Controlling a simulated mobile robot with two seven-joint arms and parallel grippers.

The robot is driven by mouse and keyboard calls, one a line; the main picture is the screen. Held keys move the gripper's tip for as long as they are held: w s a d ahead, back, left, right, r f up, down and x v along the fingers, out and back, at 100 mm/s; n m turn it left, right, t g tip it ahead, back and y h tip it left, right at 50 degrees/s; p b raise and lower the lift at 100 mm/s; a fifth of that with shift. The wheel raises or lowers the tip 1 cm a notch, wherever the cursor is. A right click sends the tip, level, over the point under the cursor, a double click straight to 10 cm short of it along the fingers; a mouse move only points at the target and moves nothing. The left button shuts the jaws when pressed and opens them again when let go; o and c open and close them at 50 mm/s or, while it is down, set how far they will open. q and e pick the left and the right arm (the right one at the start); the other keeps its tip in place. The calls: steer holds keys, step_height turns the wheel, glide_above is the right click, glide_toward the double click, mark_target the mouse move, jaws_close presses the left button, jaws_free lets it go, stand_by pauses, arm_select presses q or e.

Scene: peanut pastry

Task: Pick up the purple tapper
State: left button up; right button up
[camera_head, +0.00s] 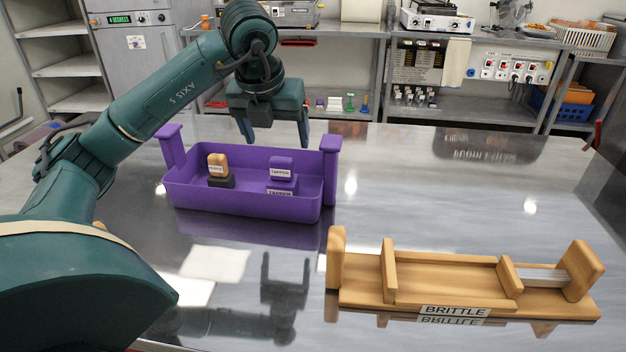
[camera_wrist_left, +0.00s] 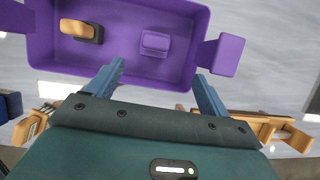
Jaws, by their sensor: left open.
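The purple tapper (camera_head: 282,171) stands in a purple tray (camera_head: 240,208), in its right half, with a white label on its front. In the left wrist view the tapper (camera_wrist_left: 155,42) lies ahead of the fingertips, a little left of the middle between them. My left gripper (camera_head: 276,142) is open and empty, above the tray's back side, with its fingers pointing down. It also shows in the left wrist view (camera_wrist_left: 160,75), with its two blue fingers spread. My right gripper is not in view.
A wooden tapper with a dark base (camera_head: 218,169) stands left of the purple one in the tray. A wooden frame labelled BRITTLE (camera_head: 455,275) lies at the front right. The tray's upright handles (camera_head: 331,170) rise at its ends. The metal table (camera_head: 430,190) is clear at the right.

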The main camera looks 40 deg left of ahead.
mark_target(282, 173)
arm_select(q)
steer(key=x, duration=0.2)
steer(key=b+x, duration=0.1)
steer(key=x, duration=0.4)
steer(key=shift+a+f, duration=0.25)
steer(key=shift+a, duration=0.1)
steer(key=b+x, duration=0.1)
steer(key=x, duration=0.4)
steer(key=shift+a+f, duration=0.15)
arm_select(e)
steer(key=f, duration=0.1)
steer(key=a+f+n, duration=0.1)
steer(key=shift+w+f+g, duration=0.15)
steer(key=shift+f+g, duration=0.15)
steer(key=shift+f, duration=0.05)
arm_select(q)
steer(key=shift+c, duration=1.3)
steer(key=c, duration=0.9)
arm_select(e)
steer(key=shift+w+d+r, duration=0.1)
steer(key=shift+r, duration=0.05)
